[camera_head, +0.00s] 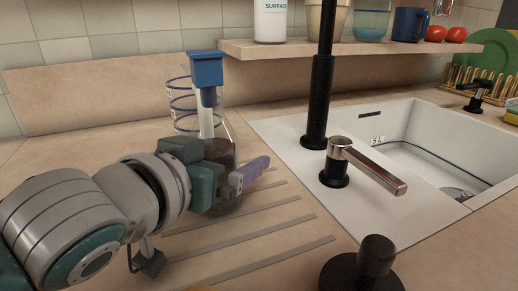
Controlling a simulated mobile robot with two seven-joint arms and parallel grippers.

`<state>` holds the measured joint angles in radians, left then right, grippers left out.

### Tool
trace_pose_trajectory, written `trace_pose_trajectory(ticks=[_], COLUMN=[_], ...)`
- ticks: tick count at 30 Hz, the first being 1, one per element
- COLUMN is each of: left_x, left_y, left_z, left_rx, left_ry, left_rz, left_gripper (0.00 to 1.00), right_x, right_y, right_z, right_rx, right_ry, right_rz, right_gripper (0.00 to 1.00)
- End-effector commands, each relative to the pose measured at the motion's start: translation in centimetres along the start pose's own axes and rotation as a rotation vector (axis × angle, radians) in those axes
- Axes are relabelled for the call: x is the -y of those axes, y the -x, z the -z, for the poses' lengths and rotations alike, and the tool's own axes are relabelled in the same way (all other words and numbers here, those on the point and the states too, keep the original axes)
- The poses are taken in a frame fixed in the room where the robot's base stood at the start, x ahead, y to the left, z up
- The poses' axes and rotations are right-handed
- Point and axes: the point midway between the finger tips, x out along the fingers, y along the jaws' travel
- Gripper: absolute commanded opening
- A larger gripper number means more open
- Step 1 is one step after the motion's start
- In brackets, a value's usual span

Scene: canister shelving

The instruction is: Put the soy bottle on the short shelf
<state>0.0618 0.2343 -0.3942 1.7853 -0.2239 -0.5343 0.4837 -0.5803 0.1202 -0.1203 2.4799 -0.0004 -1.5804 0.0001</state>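The soy bottle (224,130) appears to be the clear bottle with dark contents low in it and a blue top (206,70). It stands upright on the counter's grooved drainboard, left of the sink. My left gripper (238,178) is at the bottle's lower part, with a purple finger showing on its right side. The gripper covers part of the bottle, and the other finger is hidden, so I cannot tell whether it grips the bottle. A wooden shelf (300,50) runs along the back wall. My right gripper is out of view.
A banded glass (180,104) stands behind the bottle. A black faucet (320,95) and metal lever (365,165) rise right of it, by the white sink (440,170).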

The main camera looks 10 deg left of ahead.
Motion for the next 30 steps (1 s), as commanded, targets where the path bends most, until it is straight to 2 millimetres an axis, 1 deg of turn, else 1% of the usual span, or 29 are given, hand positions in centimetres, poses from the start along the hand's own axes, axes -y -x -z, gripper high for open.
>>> trace_pose_trajectory(ticks=[6, 30], left_x=[-0.01, 0.01], left_y=[-0.08, -0.05], left_z=[0.04, 0.02], left_rx=[-0.001, 0.0], left_ry=[0.0, -0.001], left_rz=[0.0, 0.0], left_gripper=[1.0, 0.1], right_x=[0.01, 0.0], right_y=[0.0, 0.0], right_z=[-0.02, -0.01], right_rx=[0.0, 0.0], right_ry=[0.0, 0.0], right_rz=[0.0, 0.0], right_gripper=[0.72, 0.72])
